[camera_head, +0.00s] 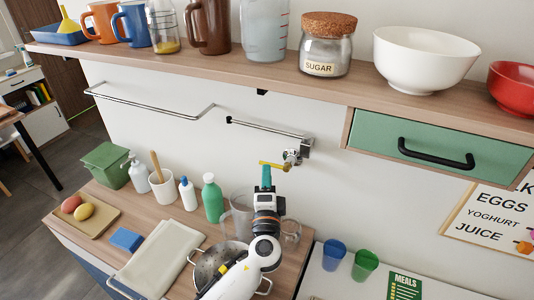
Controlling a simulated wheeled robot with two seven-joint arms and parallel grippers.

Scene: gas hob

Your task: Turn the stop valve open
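The stop valve (291,158) is a small metal fitting on the white wall below the shelf. Its yellow lever (271,165) points left from the valve body, roughly level. My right gripper is not in view.
A wooden shelf (200,62) with mugs, jars and bowls runs above the valve. A metal rail (265,128) is just above it. Below, a steel colander (212,262), a green bottle (212,198) and glasses stand around my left arm. A green drawer (440,147) is at right.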

